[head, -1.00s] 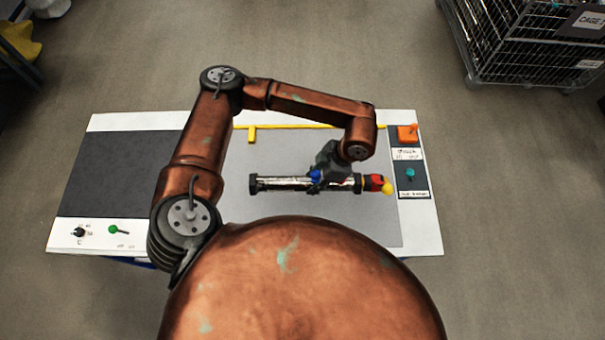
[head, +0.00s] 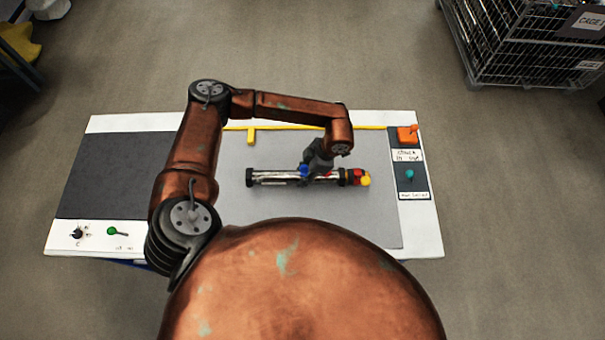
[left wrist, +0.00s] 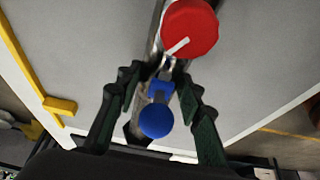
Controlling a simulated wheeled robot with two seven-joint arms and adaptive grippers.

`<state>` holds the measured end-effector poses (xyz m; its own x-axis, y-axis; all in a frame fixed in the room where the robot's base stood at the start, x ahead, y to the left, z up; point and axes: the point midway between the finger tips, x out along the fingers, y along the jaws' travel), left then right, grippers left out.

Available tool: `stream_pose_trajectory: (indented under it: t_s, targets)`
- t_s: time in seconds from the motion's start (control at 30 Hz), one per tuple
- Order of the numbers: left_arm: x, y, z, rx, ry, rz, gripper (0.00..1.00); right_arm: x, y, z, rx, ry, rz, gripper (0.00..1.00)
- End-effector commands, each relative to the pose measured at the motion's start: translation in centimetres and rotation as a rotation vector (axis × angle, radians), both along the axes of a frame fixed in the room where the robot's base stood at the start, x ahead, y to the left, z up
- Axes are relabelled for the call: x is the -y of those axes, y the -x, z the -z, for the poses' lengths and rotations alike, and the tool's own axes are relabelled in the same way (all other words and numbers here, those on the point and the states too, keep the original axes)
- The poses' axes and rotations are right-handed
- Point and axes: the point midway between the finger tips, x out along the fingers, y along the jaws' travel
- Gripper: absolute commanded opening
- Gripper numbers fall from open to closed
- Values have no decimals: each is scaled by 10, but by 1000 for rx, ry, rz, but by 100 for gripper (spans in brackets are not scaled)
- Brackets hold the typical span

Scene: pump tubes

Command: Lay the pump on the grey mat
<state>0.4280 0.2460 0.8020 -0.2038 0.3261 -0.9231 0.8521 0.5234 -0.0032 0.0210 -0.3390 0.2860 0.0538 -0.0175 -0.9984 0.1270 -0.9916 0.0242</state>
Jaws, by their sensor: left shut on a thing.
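The pump (head: 272,177) is a silver tube with black end collars, a blue part near its middle and a red and yellow right end. It lies crosswise in the picture, over the grey mat (head: 320,225). My left gripper (head: 312,173) is shut on the pump near its blue part. In the left wrist view, the blue knob (left wrist: 157,121) sits between the two dark green fingers and a red cap (left wrist: 190,27) shows beyond. I cannot tell whether the pump touches the mat. My right gripper is not in view.
A darker mat (head: 110,180) covers the table's left part. A yellow strip (head: 285,127) with a short tab runs along the grey mat's far edge. A panel with an orange switch (head: 407,134) and a teal knob (head: 409,175) is at the right. A green-knobbed lever (head: 112,231) is front left.

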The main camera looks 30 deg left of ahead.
Motion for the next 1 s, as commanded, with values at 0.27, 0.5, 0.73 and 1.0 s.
stream_pose_trajectory:
  t_s: [0.27, 0.5, 0.73, 1.0]
  targets:
    - [1, -2, 3, 4, 2, 1, 0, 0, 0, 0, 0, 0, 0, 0]
    - [1, -1, 4, 3, 1, 1, 48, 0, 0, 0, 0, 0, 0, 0]
    - [1, -1, 4, 3, 1, 1, 52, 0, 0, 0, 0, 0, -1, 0]
    - [6, -5, -10, 5, 3, 1, 52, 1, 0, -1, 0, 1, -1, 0]
